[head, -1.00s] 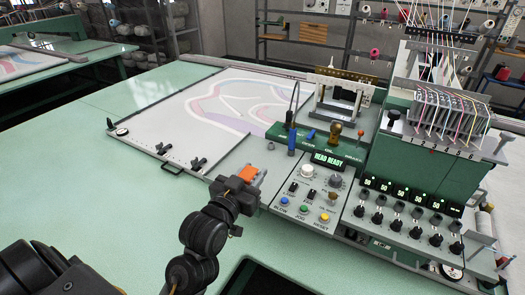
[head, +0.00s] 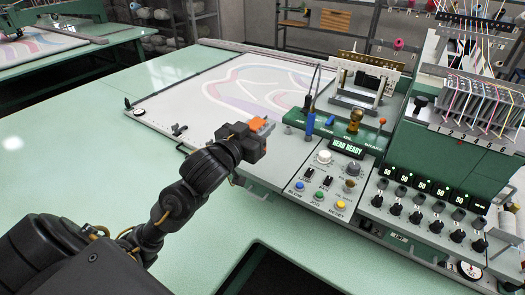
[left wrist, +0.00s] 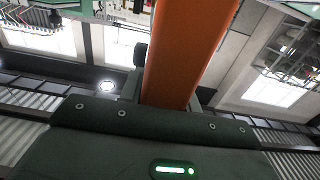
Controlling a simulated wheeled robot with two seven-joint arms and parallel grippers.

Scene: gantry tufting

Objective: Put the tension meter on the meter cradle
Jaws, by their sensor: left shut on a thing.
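My left gripper (head: 254,142) is shut on an orange thing with a grey end, which I take for the tension meter (head: 258,124). The gripper holds it up, in front of the left edge of the control panel in the head view. In the left wrist view the tension meter (left wrist: 185,55) shows as a long orange body rising from between the jaws; its far end is cut off by the frame. I cannot make out the meter cradle for certain; the gripper covers part of the panel's left edge. My right gripper is not in view.
The control panel (head: 315,190) has knobs and coloured buttons. Behind it are a green shelf with upright tools (head: 310,122) and a "HEAD READY" display (head: 347,147). The thread unit (head: 440,150) stands at the right. The green table (head: 60,130) is clear at the left.

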